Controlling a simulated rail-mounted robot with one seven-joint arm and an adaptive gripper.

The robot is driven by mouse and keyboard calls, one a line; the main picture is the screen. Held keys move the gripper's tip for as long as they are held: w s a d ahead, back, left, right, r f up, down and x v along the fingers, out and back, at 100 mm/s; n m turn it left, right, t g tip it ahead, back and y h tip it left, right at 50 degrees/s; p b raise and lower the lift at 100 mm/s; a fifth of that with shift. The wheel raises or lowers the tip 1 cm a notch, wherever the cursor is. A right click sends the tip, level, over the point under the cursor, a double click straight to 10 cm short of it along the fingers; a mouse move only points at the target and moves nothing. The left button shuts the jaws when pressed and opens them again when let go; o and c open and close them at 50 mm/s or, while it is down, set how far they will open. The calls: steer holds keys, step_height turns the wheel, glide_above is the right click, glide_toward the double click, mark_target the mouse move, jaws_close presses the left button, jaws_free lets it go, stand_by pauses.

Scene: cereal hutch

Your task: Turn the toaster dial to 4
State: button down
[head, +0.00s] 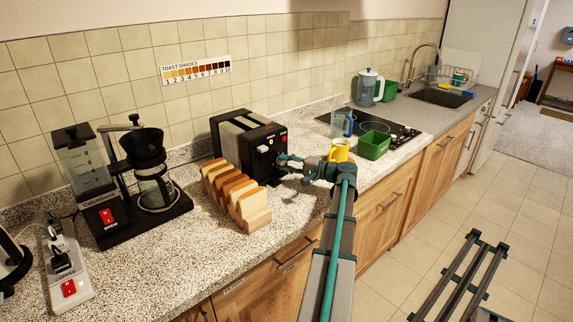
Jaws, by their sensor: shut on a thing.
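The black toaster (222,139) stands on the counter against the tiled wall. Its front face carries a pale lever and small coloured buttons. My gripper (282,160) reaches in from the right, with its fingertips at the lower right of that face. It is shut on the toaster dial, which the fingers hide, so I cannot read its setting. A toast shades chart (196,70) numbered from 1 upward hangs on the wall behind.
A yellow mug (339,151) and a green tub (374,145) are right of my gripper, near the cooktop (403,134). A coffee maker (152,193) stands at left.

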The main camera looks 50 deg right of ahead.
steer(key=shift+d+m, duration=0.1)
steer(key=shift+m, duration=0.4)
steer(key=c, duration=0.9)
jaws_free()
steer(key=shift+o, duration=0.2)
steer(key=v, duration=1.2)
steer(key=shift+s+f, duration=0.1)
steer(key=shift+f, duration=0.2)
